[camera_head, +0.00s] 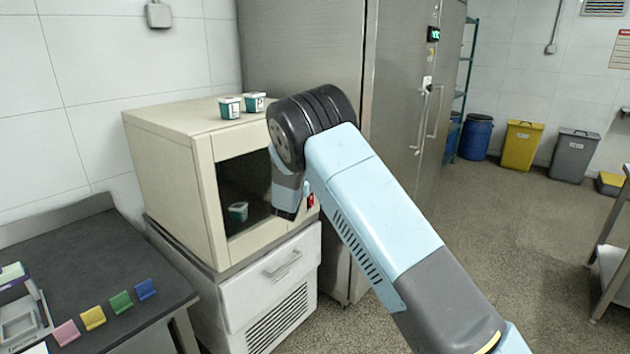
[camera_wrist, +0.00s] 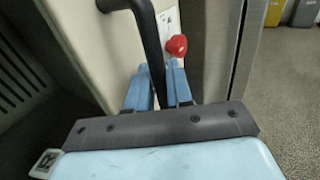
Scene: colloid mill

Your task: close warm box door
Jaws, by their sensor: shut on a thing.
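The warm box (camera_head: 165,165) is a beige cabinet on a white base unit, left of centre in the head view. Its front has a beige frame around a dark pane, through which a small cup (camera_head: 237,211) shows. My arm covers the right part of the front, so whether the door is fully shut cannot be told. In the wrist view, my gripper (camera_wrist: 158,88) has its blue fingers shut on the black door handle (camera_wrist: 148,35). A red knob (camera_wrist: 176,45) is just right of the handle. My fingertips are hidden in the head view.
Two cups (camera_head: 230,107) (camera_head: 254,102) stand on top of the box. A tall steel cabinet (camera_head: 310,45) stands close behind and right. A dark counter (camera_head: 90,265) with coloured clips is at left. The floor (camera_head: 510,240) at right is open.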

